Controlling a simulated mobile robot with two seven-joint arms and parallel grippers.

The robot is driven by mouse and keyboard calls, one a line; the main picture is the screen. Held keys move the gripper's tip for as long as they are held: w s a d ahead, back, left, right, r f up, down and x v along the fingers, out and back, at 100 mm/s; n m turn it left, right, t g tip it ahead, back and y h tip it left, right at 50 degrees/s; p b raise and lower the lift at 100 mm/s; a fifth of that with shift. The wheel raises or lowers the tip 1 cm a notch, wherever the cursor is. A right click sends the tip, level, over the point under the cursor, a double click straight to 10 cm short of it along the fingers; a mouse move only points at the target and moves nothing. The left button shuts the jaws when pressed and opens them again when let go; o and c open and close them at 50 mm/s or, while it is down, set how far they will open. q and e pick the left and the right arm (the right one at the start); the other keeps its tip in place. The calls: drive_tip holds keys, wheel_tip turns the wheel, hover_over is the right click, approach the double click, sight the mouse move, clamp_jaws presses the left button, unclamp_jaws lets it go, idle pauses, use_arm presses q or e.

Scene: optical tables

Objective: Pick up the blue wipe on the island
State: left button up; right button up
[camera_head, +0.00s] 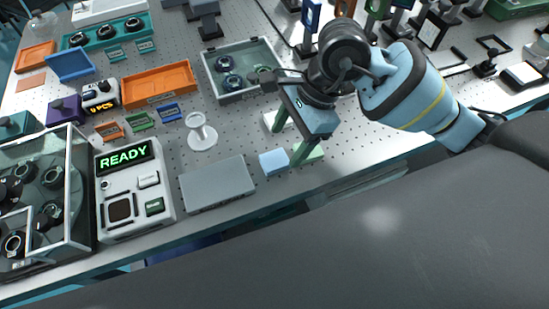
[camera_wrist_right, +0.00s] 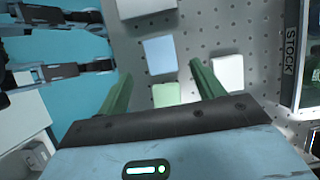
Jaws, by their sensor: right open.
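The blue wipe (camera_head: 273,162) lies flat on the perforated island top near its front edge, just right of a grey flat box. It also shows in the right wrist view (camera_wrist_right: 160,55), beyond the green wipe (camera_wrist_right: 166,95). My right gripper (camera_head: 287,140) is open and empty, its green fingers pointing down above the wipes. In the wrist view its fingertips (camera_wrist_right: 160,70) are apart, with the blue wipe between and slightly beyond them in the picture. The gap to the wipe's surface is hard to judge.
The grey flat box (camera_head: 218,184) and the READY device (camera_head: 133,187) stand left of the blue wipe. A white wipe (camera_wrist_right: 228,72) lies beside the right finger. A white round stand (camera_head: 201,132), an orange tray (camera_head: 159,84) and a grey tray (camera_head: 242,68) are farther back.

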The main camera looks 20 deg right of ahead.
sight(276, 159)
drive_tip(key=x, duration=0.5)
drive_tip(key=shift+a, duration=0.1)
drive_tip(key=shift+w, duration=0.1)
drive_tip(key=c, duration=1)
